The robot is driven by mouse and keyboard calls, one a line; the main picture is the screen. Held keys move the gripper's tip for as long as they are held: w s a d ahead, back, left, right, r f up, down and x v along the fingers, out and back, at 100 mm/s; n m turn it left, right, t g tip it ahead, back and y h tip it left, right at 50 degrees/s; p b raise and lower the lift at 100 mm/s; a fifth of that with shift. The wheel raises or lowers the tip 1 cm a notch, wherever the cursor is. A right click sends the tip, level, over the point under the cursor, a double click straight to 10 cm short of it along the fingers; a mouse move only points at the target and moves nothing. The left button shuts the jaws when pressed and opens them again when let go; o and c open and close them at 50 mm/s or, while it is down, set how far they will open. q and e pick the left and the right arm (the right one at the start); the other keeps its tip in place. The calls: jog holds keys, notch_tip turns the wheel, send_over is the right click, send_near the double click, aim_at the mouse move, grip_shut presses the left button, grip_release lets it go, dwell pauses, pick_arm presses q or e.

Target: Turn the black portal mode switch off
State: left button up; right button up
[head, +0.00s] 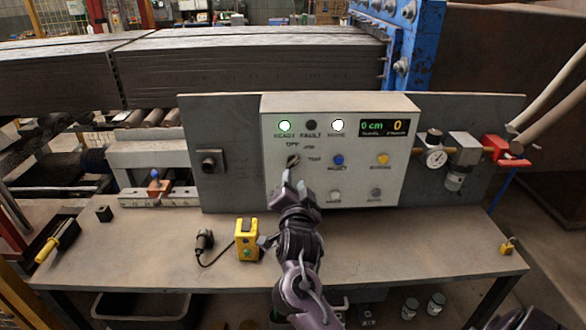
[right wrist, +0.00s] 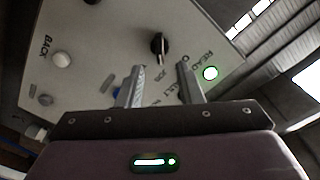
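The black mode switch (head: 293,160) is a round knob on the grey control panel (head: 385,150), below the OFF label and left of two other position labels. In the right wrist view the black knob (right wrist: 159,45) shows just beyond my fingertips, with a pale line across it. Which label it points at is hard to tell. My right gripper (head: 291,180) is in front of the panel, just below the switch. In the right wrist view its two fingers (right wrist: 160,70) are apart with nothing between them. My left gripper is not in view.
The panel has a lit READY lamp (head: 285,126), a blue button (head: 338,160) and a yellow button (head: 383,159). A yellow box (head: 247,240) and a black corded plug (head: 204,241) lie on the bench (head: 400,250). A pressure gauge (head: 436,157) is at the right.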

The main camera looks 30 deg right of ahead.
aim_at(293, 165)
jog(key=p+x, duration=0.1)
jog(key=x, duration=0.5)
jog(key=shift+w+d+p, duration=0.15)
jog(key=shift+w+p, duration=0.2)
jog(key=shift+f, duration=0.1)
grip_shut()
